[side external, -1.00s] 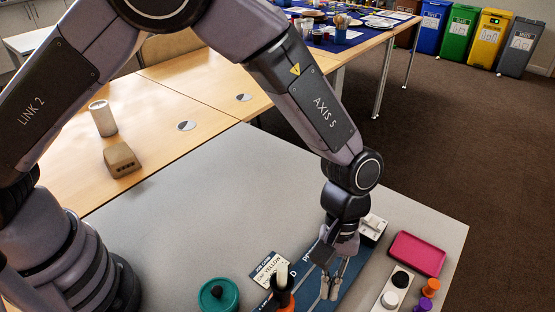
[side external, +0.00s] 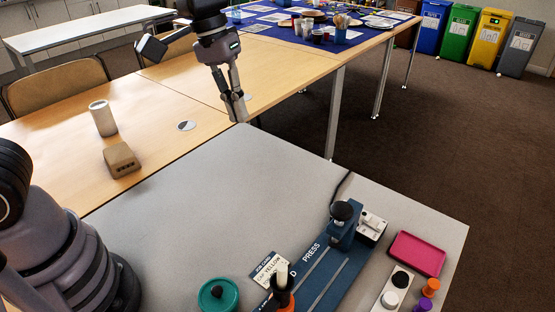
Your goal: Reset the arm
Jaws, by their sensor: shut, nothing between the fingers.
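My gripper (side external: 238,112) hangs high near the top middle of the side external view, fingers pointing down and close together, with nothing between them. In the picture it overlaps the far corner of the grey table (side external: 200,200), clear of the objects on it. The blue press (side external: 325,270), marked "PRESS", lies on the grey table with a black knob (side external: 342,211) at its far end.
A pink tray (side external: 417,254), a block with black and white buttons (side external: 395,290), orange and purple pieces, a teal round container (side external: 218,295) and a label card (side external: 268,268) stand near the front. A beige block (side external: 121,159) and a white cylinder (side external: 102,118) stand on the wooden table. The grey table's middle is clear.

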